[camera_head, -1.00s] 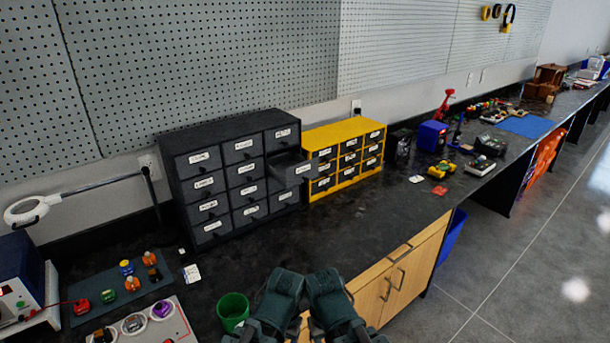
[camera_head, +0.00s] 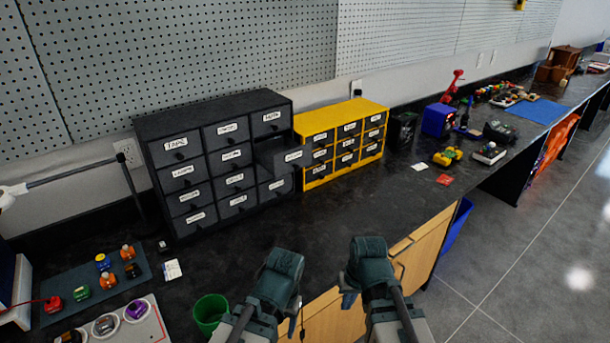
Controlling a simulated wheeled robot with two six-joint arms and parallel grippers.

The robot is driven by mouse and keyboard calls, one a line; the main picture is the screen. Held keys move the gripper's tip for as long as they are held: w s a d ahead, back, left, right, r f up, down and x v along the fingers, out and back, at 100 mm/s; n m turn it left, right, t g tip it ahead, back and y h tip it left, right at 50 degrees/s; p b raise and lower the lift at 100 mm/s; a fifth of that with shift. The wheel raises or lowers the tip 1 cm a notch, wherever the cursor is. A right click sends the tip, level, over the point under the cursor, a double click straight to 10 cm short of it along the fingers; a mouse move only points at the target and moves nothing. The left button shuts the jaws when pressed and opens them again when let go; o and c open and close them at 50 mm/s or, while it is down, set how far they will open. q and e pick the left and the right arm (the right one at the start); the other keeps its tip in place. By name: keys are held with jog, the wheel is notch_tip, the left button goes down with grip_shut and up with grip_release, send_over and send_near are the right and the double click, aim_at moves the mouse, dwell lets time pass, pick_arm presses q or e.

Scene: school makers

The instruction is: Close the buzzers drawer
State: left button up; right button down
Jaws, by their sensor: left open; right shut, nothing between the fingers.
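A black drawer cabinet (camera_head: 160,128) stands on the dark bench against the wall, with labelled drawers in three columns. One drawer (camera_head: 284,157) in its right column, second row from the top, is pulled out toward the yellow cabinet; its label is too small to read surely. The other black drawers look closed. My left gripper (camera_head: 282,264) is open and empty above the bench's front edge, in front of and below the pulled-out drawer. My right gripper (camera_head: 355,285) is shut and empty, to the right of the left one, over the wooden cupboard front. Neither touches the drawer.
A yellow drawer cabinet (camera_head: 345,112) stands close to the right of the pulled-out drawer. A green cup (camera_head: 210,312) stands near the front edge, left of my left gripper. The bench (camera_head: 310,225) before both cabinets is mostly clear. Electronic parts lie at the lower left.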

jog(key=w+a+r+m+t+y, duration=0.1)
jog(key=w+a+m+t+y, duration=0.15)
jog(key=w, duration=0.25)
jog(key=m+t+y, duration=0.6)
jog(key=m+t, duration=0.4)
jog(key=t, duration=0.1)
send_near(298, 169)
jog(key=shift+h, duration=0.25)
jog(key=b+x, duration=0.1)
jog(key=x, duration=0.5)
jog(key=shift+w+a+r+b, duration=0.15)
jog(key=shift+w+b, duration=0.05)
jog(key=shift+b, duration=0.1)
jog(key=shift+w+a, duration=0.1)
jog(key=shift+w, duration=0.05)
